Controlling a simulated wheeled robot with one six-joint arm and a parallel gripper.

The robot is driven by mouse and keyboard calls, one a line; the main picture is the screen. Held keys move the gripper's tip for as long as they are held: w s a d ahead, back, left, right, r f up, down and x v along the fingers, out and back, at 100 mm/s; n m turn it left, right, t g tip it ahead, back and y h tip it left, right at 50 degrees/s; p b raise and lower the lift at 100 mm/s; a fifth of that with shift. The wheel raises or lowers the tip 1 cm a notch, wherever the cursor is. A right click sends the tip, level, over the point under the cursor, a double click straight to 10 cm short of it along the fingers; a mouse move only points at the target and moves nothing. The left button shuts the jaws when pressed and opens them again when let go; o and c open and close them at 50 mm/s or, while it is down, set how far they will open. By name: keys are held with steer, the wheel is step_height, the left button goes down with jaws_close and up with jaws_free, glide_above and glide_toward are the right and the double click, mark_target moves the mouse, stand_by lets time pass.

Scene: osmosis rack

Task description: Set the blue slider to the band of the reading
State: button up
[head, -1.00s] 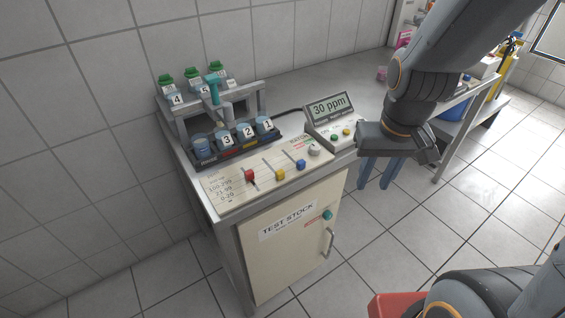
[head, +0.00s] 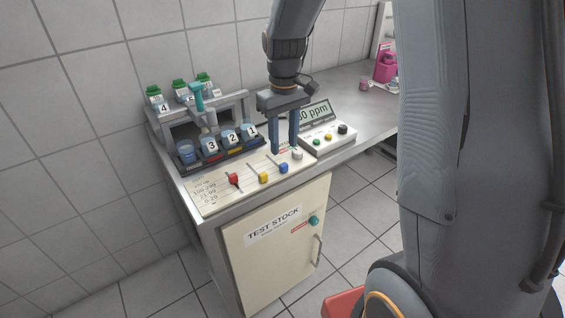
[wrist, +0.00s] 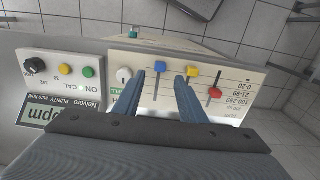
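The blue slider (head: 283,168) sits near the front end of its slot on the cream panel (head: 213,199), between the yellow slider (head: 263,178) and a white knob (head: 298,154). The display (head: 318,113) is partly hidden by my gripper, showing "0 ppm"; one second ago it read 30 ppm. A printed band list (head: 205,192) at the panel's left includes 100-299, 21-99 and 0-20. My gripper (head: 284,151) points down above the panel, fingers apart and empty.
The red slider (head: 233,179) stands left of the yellow one. Behind are numbered cups (head: 231,138) in a dark tray and a rack with green-capped bottles (head: 179,87). The display box has green, yellow and black controls (head: 342,129). The cabinet (head: 275,250) is below.

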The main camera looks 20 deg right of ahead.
mark_target(283, 164)
step_height(283, 164, down, 7)
steer(key=shift+f+p, duration=0.15)
steer(key=shift+p, duration=0.6)
steer(key=shift+c, duration=0.5)
jaws_close()
